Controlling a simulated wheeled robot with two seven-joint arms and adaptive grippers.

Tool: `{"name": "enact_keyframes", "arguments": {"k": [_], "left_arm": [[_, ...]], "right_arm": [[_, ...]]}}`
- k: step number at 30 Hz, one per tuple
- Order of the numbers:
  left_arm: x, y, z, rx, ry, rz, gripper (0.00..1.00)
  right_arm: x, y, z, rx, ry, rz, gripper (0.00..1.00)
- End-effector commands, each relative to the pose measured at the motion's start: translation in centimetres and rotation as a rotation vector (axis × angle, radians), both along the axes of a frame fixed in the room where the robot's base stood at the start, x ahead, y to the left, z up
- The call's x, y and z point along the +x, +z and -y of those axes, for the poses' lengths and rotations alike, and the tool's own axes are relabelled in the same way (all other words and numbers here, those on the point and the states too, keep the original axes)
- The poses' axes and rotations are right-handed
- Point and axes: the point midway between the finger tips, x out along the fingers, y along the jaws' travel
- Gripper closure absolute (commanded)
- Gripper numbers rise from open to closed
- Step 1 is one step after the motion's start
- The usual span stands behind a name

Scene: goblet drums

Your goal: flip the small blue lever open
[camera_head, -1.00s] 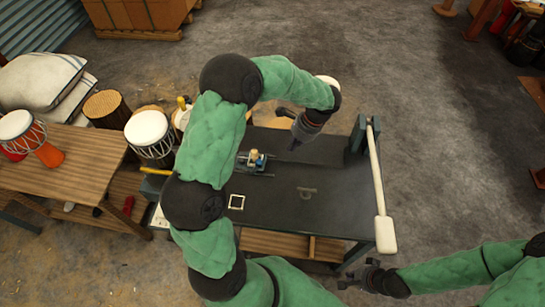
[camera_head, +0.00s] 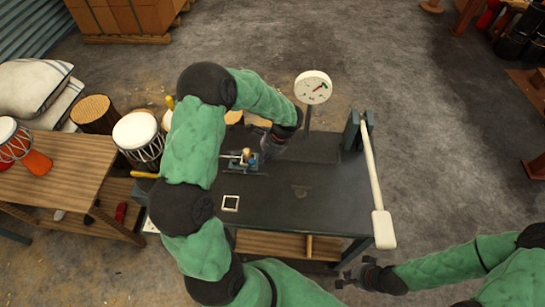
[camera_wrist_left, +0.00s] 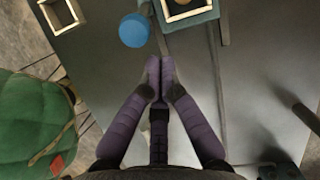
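The blue lever shows in the left wrist view as a round blue knob (camera_wrist_left: 134,31), just ahead and to the left of my fingertips. Beside it is a blue-grey block (camera_wrist_left: 188,14) with a pale square frame on top. In the head view this small fixture (camera_head: 246,160) sits on the dark bench; the lever itself is too small to make out there. My left gripper (camera_wrist_left: 158,68) has its purple fingertips together with nothing between them, apart from the knob. It also shows in the head view (camera_head: 265,148), beside the fixture. My right gripper (camera_head: 343,279) hangs off the bench's front right.
The dark bench (camera_head: 275,210) has free room at its front. A white square frame (camera_head: 230,203) lies on its left part. A round dial (camera_head: 313,87) on a post stands behind, and a long white-handled lever (camera_head: 374,185) is at the right edge.

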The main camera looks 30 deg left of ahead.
Motion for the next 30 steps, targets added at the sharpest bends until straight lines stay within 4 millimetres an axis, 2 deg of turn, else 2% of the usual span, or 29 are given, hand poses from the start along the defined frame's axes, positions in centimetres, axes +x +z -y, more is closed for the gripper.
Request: {"name": "enact_keyframes", "arguments": {"k": [14,30], "left_arm": [[-0.3,0.1,-0.4,-0.002,-0.001,0.001,1.00],[-0.7,0.6,-1.0,-0.075,-0.001,0.037,1.00]], "right_arm": [[0.0,0.0,0.0,0.000,0.000,0.000,1.00],[0.0,1.3,0.0,0.000,0.000,0.000,1.00]]}}
